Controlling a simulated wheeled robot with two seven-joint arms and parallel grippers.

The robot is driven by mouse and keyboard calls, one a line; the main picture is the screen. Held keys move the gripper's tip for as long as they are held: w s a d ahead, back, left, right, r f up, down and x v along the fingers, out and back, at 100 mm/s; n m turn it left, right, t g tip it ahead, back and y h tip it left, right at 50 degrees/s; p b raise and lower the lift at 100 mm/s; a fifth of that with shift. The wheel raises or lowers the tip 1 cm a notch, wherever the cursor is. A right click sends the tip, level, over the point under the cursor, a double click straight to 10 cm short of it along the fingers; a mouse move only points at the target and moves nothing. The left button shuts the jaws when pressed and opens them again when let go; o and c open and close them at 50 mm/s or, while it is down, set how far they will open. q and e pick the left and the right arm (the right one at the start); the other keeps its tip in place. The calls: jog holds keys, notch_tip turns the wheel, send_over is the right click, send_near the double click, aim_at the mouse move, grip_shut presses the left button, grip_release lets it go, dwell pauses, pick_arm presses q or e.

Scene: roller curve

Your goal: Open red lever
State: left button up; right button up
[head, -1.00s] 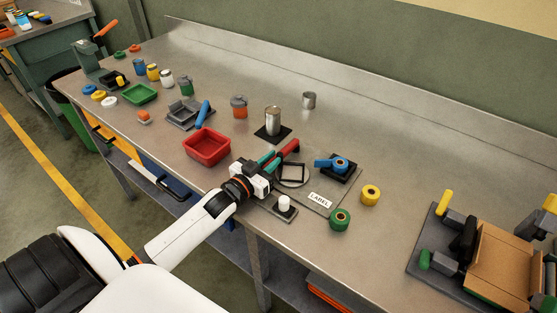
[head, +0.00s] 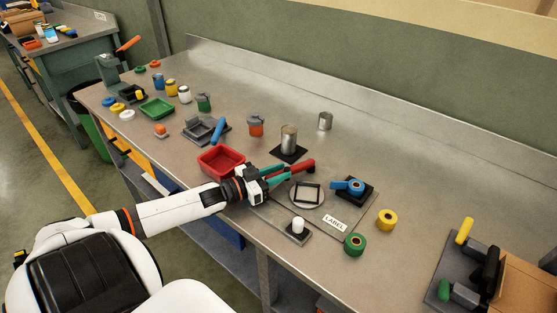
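The red lever (head: 303,165) sticks up at a slant over the back left part of a flat grey fixture plate with a round disc and a square black frame (head: 306,193). My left gripper (head: 281,177), with teal fingers, is at the lever's lower left end. Its two fingers look apart, one above the other, and point toward the lever. Whether they touch it is hidden at this size. My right gripper is not in view.
A red tray (head: 222,160) stands close left of my gripper. A white cylinder (head: 298,226), a green roll (head: 355,243), a yellow roll (head: 387,220) and a blue-handled part (head: 348,186) surround the plate. A can (head: 289,139) stands behind the lever.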

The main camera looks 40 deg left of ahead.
pick_arm(q)
jog(key=shift+o, duration=1)
jog(key=v, duration=1.2)
